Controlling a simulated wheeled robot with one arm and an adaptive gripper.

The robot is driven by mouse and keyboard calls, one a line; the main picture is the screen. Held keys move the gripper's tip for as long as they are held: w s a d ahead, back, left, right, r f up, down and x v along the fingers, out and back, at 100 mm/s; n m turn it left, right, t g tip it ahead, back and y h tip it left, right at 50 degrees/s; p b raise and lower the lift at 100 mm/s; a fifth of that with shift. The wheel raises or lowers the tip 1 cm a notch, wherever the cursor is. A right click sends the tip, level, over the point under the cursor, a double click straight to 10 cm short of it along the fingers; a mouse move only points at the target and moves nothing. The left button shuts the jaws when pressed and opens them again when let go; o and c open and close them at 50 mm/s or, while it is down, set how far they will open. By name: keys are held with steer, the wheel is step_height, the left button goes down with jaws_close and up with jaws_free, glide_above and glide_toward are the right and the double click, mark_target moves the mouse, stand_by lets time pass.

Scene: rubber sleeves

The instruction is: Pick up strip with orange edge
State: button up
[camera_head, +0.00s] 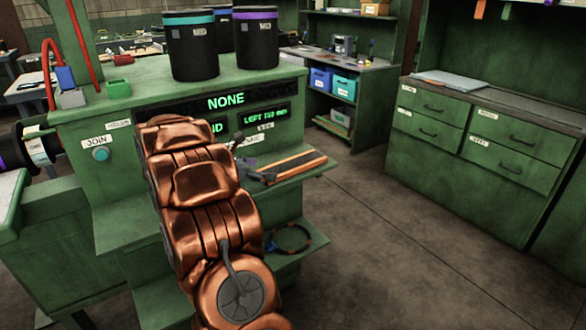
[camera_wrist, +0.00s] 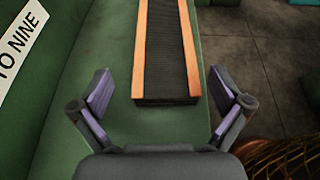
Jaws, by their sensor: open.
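The strip with orange edges (camera_wrist: 167,60) is dark and ribbed, with an orange band along each long side. It lies flat on the green shelf (camera_wrist: 128,128) of the machine. In the head view the strip (camera_head: 292,166) shows on the shelf to the right of my copper-coloured arm. My gripper (camera_wrist: 157,95) is open and empty in the wrist view, its two fingers apart on either side of the strip's near end. The fingers do not touch the strip. In the head view my gripper (camera_head: 258,172) is small and partly hidden by my arm.
A ring with orange marks (camera_head: 289,238) lies on a lower shelf. Black canisters (camera_head: 192,46) stand on the machine top. A round JOIN button (camera_head: 101,154) is left of my arm. Green drawers (camera_head: 480,140) stand at the right; the floor (camera_head: 400,240) between is clear.

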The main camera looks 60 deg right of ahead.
mark_target(280, 174)
steer(key=shift+x, duration=0.8)
steer(key=d, duration=0.1)
steer(key=s+d, duration=0.2)
steer(key=shift+s+d+f, duration=0.2)
steer(key=shift+s+f, duration=0.05)
steer(key=shift+s+d+f, duration=0.15)
steer(key=shift+d+f, duration=0.05)
steer(key=shift+d, duration=0.2)
steer(key=shift+c, duration=0.3)
steer(key=c, duration=1.2)
